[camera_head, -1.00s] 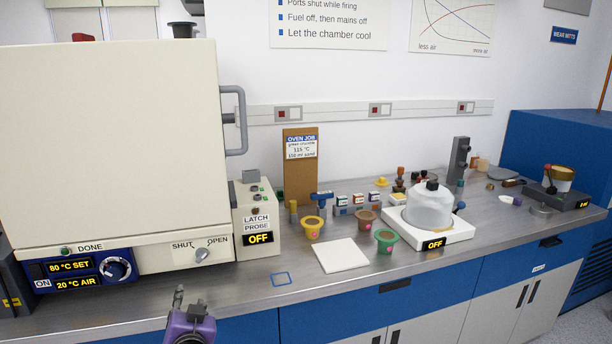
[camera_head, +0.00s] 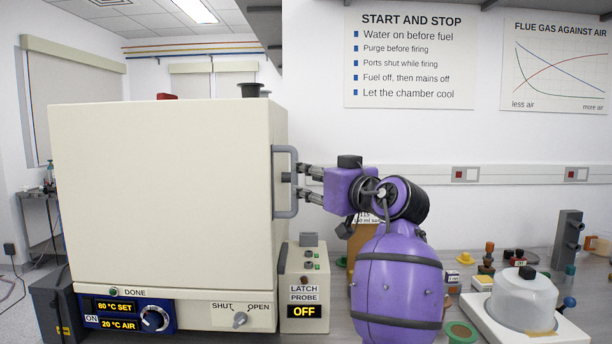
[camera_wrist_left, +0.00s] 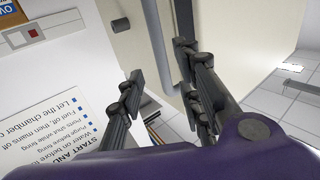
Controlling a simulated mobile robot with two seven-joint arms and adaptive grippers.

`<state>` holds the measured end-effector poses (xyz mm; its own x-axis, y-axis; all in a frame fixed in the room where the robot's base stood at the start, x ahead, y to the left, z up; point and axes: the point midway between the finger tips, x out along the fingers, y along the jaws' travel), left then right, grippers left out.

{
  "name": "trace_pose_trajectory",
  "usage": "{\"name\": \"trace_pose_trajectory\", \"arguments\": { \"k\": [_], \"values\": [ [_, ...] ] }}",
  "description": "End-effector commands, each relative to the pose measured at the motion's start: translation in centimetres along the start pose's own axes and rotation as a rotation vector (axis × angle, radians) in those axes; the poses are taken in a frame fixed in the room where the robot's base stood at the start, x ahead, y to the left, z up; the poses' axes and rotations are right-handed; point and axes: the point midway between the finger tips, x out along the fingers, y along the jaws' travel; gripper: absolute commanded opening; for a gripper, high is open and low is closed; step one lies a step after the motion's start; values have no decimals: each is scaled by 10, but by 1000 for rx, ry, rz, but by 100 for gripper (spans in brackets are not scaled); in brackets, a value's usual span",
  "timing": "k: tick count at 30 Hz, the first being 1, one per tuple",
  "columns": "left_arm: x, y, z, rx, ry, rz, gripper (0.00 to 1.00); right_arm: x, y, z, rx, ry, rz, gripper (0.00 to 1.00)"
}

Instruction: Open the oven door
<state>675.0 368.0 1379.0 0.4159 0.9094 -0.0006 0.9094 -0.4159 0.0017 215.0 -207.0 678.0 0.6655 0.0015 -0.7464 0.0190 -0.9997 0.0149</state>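The oven (camera_head: 160,190) is a large cream box with its door shut. A grey vertical handle (camera_head: 293,208) stands out at the right edge of the door. My left gripper (camera_head: 304,183) is at the handle, coming from its right, with its two fingers apart one above the other. In the left wrist view the open fingers (camera_wrist_left: 158,62) lie either side of the grey handle bar (camera_wrist_left: 161,45); whether they touch it is unclear. The latch knob (camera_head: 240,320) sits below the door between SHUT and OPEN. My right gripper is out of view.
The latch probe box (camera_head: 304,290), reading OFF, stands right of the oven. The oven panel (camera_head: 125,312) reads 80 °C set and 20 °C air. A white device with a domed cover (camera_head: 522,300) and small items stand on the bench at right.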

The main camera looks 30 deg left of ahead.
Motion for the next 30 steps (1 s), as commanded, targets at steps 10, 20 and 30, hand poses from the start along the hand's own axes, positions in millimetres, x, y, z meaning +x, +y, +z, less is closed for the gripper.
{"name": "trace_pose_trajectory", "arguments": {
  "k": [10,20,30],
  "values": [
    [54,-1,-4,-1,2,1,32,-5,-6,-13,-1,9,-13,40],
    [66,0,-1,1,2,3,32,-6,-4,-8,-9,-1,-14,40],
    [66,0,-1,1,2,3,1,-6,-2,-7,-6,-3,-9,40]
  ]
}}
